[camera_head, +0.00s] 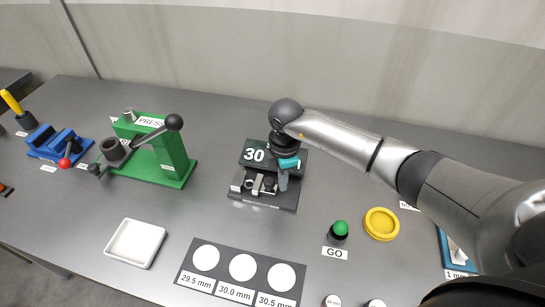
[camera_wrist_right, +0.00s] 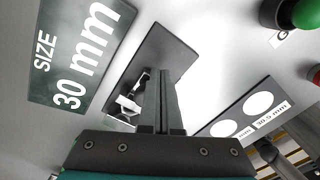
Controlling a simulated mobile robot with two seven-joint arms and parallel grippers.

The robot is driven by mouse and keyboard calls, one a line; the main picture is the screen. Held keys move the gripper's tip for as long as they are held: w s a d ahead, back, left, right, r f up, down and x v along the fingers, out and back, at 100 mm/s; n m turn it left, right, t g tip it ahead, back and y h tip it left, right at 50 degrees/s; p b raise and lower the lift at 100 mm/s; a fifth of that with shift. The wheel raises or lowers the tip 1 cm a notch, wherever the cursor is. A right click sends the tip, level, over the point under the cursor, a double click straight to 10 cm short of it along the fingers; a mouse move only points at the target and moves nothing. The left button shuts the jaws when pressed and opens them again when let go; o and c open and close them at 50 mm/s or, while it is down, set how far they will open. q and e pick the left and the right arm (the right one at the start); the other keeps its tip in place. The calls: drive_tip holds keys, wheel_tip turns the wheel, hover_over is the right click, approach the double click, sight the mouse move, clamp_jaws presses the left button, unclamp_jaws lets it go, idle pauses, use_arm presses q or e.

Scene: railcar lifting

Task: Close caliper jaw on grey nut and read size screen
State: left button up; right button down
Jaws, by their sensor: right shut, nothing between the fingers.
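The caliper (camera_head: 262,204) is a dark block on the table, with a dark size screen (camera_head: 254,154) standing behind it. In the right wrist view the screen (camera_wrist_right: 77,55) reads "SIZE 30 mm"; in the head view the arm covers part of it. A small grey nut-like piece (camera_head: 249,184) sits at the caliper's left part; it also shows as a pale shape in the wrist view (camera_wrist_right: 127,104). Whether the jaw touches it is too small to tell. My right gripper (camera_head: 283,183) is shut and empty, pointing down at the caliper's right part. My left gripper is out of view.
A dark card with white circles (camera_head: 236,285) marked 29.5, 30.0 and 30.5 mm lies in front. A white tray (camera_head: 134,243) is at left, a green press (camera_head: 160,160) and blue vise (camera_head: 52,141) behind. A green GO button (camera_head: 340,228) and yellow ring (camera_head: 382,224) stand right.

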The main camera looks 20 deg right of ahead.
drive_tip(key=shift+w+a, duration=0.1)
drive_tip(key=shift+a, duration=0.05)
idle(0.4)
drive_tip(key=shift+w+a, duration=0.3)
drive_tip(key=shift+a, duration=0.15)
idle(0.4)
drive_tip(key=shift+r, duration=0.1)
drive_tip(key=shift+s+d+r+p, duration=0.15)
drive_tip(key=shift+d+r+p, duration=0.1)
drive_tip(key=shift+p, duration=0.1)
drive_tip(key=shift+s+d+r+p, duration=0.25)
drive_tip(key=shift+s+d+p, duration=0.15)
drive_tip(key=shift+d+p, duration=0.15)
wheel_tip(320, 180, up, 7)
drive_tip(key=p, duration=0.6)
drive_tip(key=shift+p, duration=0.3)
